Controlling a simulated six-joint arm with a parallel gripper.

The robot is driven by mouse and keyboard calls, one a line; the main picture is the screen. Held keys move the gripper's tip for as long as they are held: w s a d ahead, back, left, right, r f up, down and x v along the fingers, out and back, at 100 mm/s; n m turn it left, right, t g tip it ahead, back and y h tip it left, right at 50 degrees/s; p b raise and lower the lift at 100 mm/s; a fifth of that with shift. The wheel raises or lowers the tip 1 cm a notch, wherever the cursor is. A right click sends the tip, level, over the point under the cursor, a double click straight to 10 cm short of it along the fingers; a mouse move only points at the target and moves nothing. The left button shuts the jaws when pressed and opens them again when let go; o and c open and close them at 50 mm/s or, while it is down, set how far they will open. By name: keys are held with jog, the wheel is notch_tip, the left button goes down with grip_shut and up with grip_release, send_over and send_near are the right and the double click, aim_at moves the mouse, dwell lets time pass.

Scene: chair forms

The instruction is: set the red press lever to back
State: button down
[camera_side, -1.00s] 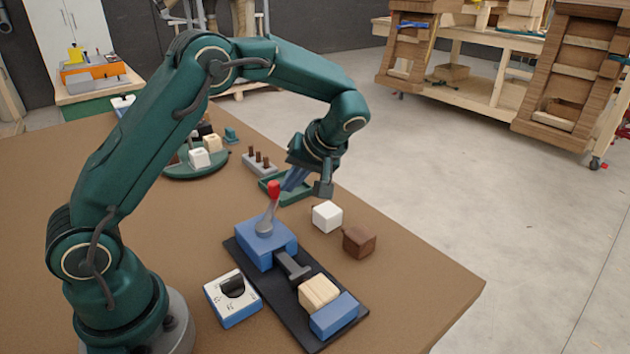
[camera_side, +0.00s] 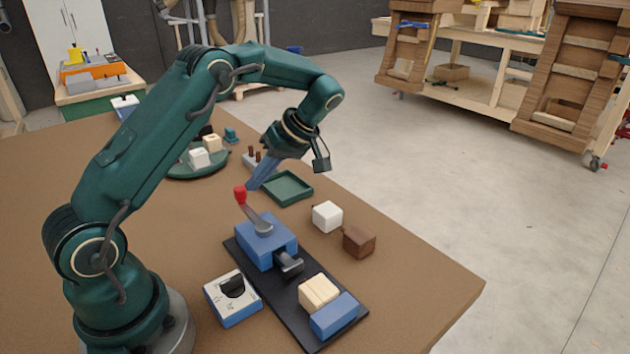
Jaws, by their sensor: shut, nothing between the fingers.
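The red press lever (camera_side: 240,195) has a red knob on a grey arm and stands on the blue press body (camera_side: 266,243). It leans up and to the left, away from the wooden block. The press's dark ram (camera_side: 289,264) is drawn in, with a gap between it and the pale wooden block (camera_side: 318,291). My gripper (camera_side: 252,186) is shut and empty, its blue fingers pointing down to the left. Its tips are right beside the knob on the right; I cannot tell if they touch it.
A blue stop block (camera_side: 334,316) sits at the end of the black base plate (camera_side: 280,318). The table's right front is clear.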

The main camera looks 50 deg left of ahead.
jog(key=shift+s+a+n, duration=0.1)
jog(key=shift+s+n, duration=0.15)
jog(key=shift+n, duration=0.05)
dwell(0.4)
jog(key=shift+v, duration=2.6)
jog(key=shift+w, duration=0.1)
